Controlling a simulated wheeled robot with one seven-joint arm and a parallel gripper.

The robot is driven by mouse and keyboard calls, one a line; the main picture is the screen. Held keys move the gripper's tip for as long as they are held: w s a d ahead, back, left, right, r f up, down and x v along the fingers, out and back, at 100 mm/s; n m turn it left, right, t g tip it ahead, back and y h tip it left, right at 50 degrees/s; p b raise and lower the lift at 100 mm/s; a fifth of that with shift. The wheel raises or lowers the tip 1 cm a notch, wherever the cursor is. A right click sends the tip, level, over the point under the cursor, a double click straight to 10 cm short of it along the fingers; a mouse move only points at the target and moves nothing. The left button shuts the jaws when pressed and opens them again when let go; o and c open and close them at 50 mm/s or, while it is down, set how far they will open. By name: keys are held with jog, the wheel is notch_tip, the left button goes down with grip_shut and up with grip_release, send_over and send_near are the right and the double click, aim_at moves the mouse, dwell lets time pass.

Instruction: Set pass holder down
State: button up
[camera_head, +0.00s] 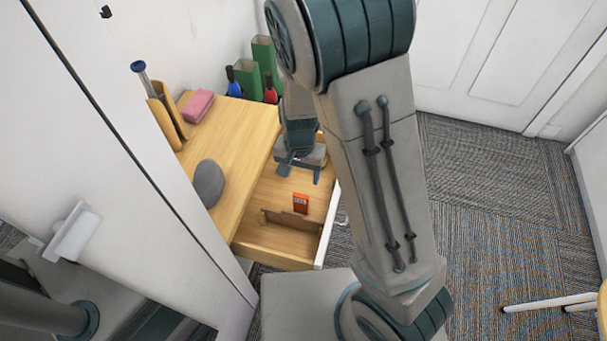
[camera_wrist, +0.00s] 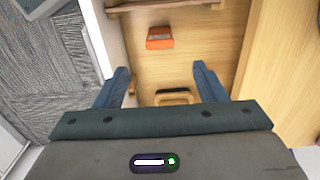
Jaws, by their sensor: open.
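My gripper (camera_head: 300,174) reaches down into an open wooden drawer (camera_head: 270,262). In the wrist view its two blue fingers (camera_wrist: 160,70) are spread apart with nothing clamped between them. A small tan item with a black top edge (camera_wrist: 174,97) lies on the drawer floor between the fingers, nearer the palm. It touches neither finger visibly and is hidden in the head view. An orange item with a small label (camera_head: 301,203) is in the drawer beyond the fingertips; it also shows in the wrist view (camera_wrist: 160,38). I cannot tell which of the two is the pass holder.
A brown wooden piece (camera_head: 290,220) stands in the drawer near its front. The wooden top (camera_head: 232,135) beside the drawer bears a pink block (camera_head: 198,105), a grey rounded object (camera_head: 208,183) and green holders (camera_head: 246,78). Carpet at right is largely clear.

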jog(key=s+d+r+n, duration=0.2)
jog(key=s+d+r, duration=0.4)
jog(key=r, duration=0.3)
jog(key=s+d+r+n+t, duration=0.1)
jog(key=s+d+r+n, duration=0.1)
jog(key=s+d+r, duration=0.3)
jog(key=shift+s+d+r, duration=0.4)
jog(key=shift+d+r, duration=0.15)
jog(key=shift+r, duration=1.3)
